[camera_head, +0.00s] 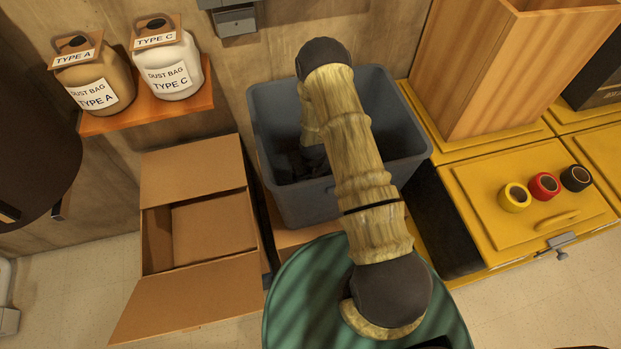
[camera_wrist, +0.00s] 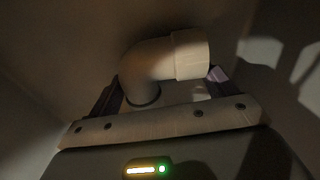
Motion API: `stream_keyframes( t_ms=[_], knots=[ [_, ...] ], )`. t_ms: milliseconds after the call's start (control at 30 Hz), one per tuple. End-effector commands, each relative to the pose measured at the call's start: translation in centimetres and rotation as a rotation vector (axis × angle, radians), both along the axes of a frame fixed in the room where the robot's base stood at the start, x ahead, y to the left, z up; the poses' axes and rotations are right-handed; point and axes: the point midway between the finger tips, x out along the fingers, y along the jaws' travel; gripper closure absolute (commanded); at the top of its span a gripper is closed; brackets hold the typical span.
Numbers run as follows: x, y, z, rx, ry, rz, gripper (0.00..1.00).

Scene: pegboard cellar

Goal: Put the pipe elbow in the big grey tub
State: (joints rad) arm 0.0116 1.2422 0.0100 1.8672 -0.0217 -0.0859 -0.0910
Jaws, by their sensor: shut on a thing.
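The big grey tub (camera_head: 300,203) stands against the wall behind the green round surface. My arm reaches over it and bends down into it. My gripper (camera_wrist: 163,88) is shut on the pipe elbow (camera_wrist: 158,60), a pale bent tube with a wider collar at its right end, in the wrist view. Plain, dim walls surround them there. In the head view the elbow cannot be made out, and my arm and the tub's shadow hide much of the inside.
An open cardboard box (camera_head: 210,225) stands left of the tub. A shelf (camera_head: 130,118) above it holds two dust bag containers. Right of the tub are yellow cabinets (camera_head: 490,205) with tape rolls (camera_head: 544,186) and a tall wooden box (camera_head: 470,75).

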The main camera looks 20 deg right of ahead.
Motion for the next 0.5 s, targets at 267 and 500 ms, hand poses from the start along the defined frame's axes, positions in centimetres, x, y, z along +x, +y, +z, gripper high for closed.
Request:
stream_keyframes(
  t_ms=[267,500],
  knots=[
    [0.06,-0.01,-1.09,0.0,-0.002,0.0,0.39],
    [0.04,0.0,-1.36,0.0,-0.002,0.0,0.11]
  ],
)
